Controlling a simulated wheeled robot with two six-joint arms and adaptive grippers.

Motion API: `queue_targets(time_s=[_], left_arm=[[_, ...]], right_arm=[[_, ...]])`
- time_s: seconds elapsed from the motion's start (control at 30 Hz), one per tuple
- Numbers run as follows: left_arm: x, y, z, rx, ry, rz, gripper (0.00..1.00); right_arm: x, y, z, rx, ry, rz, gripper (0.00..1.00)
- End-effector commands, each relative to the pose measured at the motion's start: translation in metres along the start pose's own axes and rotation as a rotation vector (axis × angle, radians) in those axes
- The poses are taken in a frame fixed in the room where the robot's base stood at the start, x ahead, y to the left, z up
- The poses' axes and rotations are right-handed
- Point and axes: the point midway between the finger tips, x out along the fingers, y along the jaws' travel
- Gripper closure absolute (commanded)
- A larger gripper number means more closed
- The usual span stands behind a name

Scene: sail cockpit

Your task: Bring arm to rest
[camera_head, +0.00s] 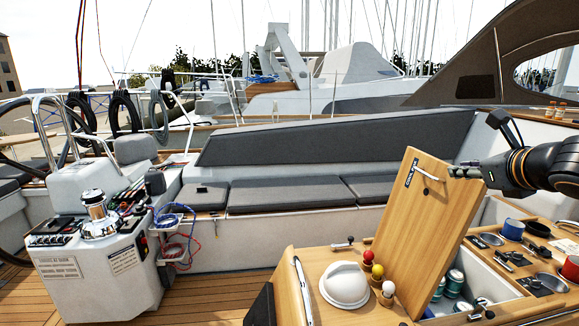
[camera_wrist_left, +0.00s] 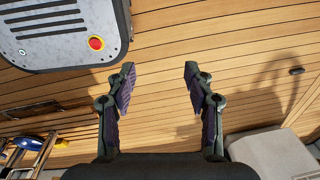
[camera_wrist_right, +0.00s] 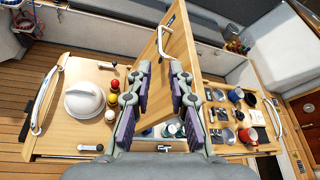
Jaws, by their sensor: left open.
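My right gripper (camera_head: 465,172) is at the upper right edge of a raised wooden lid (camera_head: 428,235), its arm coming in from the right. In the right wrist view its fingers (camera_wrist_right: 161,72) are partly apart in front of the lid (camera_wrist_right: 180,42); whether they grip its edge I cannot tell. The lid stands tilted up over an open compartment and has a metal handle (camera_head: 428,172) on its face. My left gripper (camera_wrist_left: 158,75) is open and empty above the wooden deck (camera_wrist_left: 155,50). My left arm is not in the head view.
A white dome (camera_head: 345,284) and red, yellow and white knobs (camera_head: 377,271) sit left of the lid. Cans (camera_head: 455,280) stand in the compartment; cups and tools lie at right (camera_head: 513,229). A steering console (camera_head: 95,260) stands at left, cushioned benches (camera_head: 290,192) behind.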

Motion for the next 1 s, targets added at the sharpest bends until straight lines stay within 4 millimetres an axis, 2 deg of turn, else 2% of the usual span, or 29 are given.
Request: queue_targets(time_s=[0.1, 0.2, 0.37, 0.57, 0.67, 0.7, 0.77, 0.8, 0.9, 1.0], left_arm=[[0.000, 0.000, -0.023, -0.001, 0.036, 0.000, 0.47], [0.000, -0.001, -0.030, -0.002, 0.046, -0.001, 0.47], [0.000, -0.001, -0.027, -0.002, 0.040, -0.001, 0.47], [0.000, -0.001, -0.012, 0.000, 0.017, -0.001, 0.47], [0.000, -0.001, -0.007, 0.000, 0.010, -0.001, 0.47], [0.000, -0.001, -0.007, 0.000, 0.009, -0.001, 0.47], [0.000, -0.001, -0.007, 0.000, 0.010, -0.001, 0.47], [0.000, -0.001, -0.008, 0.000, 0.011, -0.001, 0.47], [0.000, -0.001, -0.012, 0.000, 0.017, -0.001, 0.47], [0.000, -0.001, -0.017, -0.001, 0.025, -0.001, 0.47]], right_arm=[[0.011, 0.007, -0.024, 0.090, 0.033, 0.018, 0.80], [0.021, 0.014, -0.049, 0.183, 0.067, 0.031, 0.80], [0.039, 0.033, -0.100, 0.384, 0.141, 0.046, 0.80], [0.058, 0.070, -0.177, 0.714, 0.251, 0.039, 0.80], [0.063, 0.101, -0.228, 0.961, 0.326, 0.009, 0.80], [0.063, 0.117, -0.252, 1.088, 0.361, -0.015, 0.80], [0.060, 0.142, -0.287, 1.298, 0.411, -0.068, 0.80], [0.057, 0.158, -0.308, 1.438, 0.439, -0.114, 0.80], [0.042, 0.196, -0.354, 1.794, 0.490, -0.263, 0.80], [0.021, 0.226, -0.390, 2.127, 0.504, -0.453, 0.80]])
